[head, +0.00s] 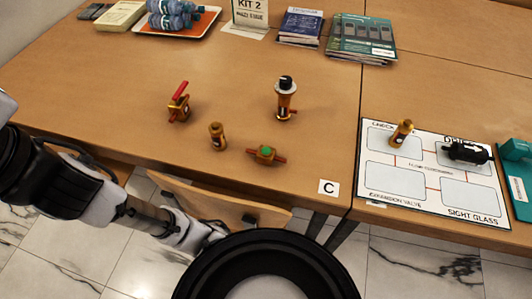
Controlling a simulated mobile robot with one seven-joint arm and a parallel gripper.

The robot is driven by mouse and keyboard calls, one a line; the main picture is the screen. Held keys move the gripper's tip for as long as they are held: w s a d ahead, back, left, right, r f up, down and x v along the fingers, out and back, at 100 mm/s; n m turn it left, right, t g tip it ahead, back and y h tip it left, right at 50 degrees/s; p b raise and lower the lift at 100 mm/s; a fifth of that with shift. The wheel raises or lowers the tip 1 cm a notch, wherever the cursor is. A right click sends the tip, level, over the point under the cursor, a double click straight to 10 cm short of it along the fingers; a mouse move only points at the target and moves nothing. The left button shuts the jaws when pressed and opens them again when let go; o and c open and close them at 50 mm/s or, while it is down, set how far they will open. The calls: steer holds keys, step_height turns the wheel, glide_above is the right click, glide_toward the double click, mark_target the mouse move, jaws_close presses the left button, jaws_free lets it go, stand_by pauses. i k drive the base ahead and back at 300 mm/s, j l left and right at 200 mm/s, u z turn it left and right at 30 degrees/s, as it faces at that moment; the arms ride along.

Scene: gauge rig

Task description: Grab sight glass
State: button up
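The likely sight glass is a small brass fitting with a green round top and reddish ends (264,153). It lies on the wooden table near the front edge, left of the "C" card. A mat (405,208) on the right has four outlined areas; its lower right one is labelled "SIGHT GLASS" and is empty. A brass part (402,133) stands in the upper left area and a black cylinder (466,152) lies in the upper right one. My arm runs in from the left, below the table edge; my gripper is not in view.
Near the green-topped fitting stand a small brass cylinder (218,137), a red-handled valve (179,102) and a taller brass part with a black-and-white top (286,98). A "C" card (328,187) lies at the front edge. Bottles on a tray (200,29) and booklets (362,39) are farther back.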

mark_target(266, 155)
steer(key=l+u, duration=0.2)
steer(key=u, duration=0.25)
steer(key=l+u, duration=0.25)
steer(key=u, duration=0.2)
steer(key=k+l+u, duration=0.1)
steer(key=l, duration=0.2)
steer(key=k+l+u, duration=0.15)
steer(key=l, duration=0.15)
steer(key=k+l+u, duration=0.1)
steer(key=l, duration=0.15)
steer(key=k+l, duration=0.2)
steer(key=l, duration=0.2)
steer(key=k+l, duration=0.15)
steer(key=l, duration=0.2)
steer(key=i, duration=0.5)
steer(key=u, duration=0.05)
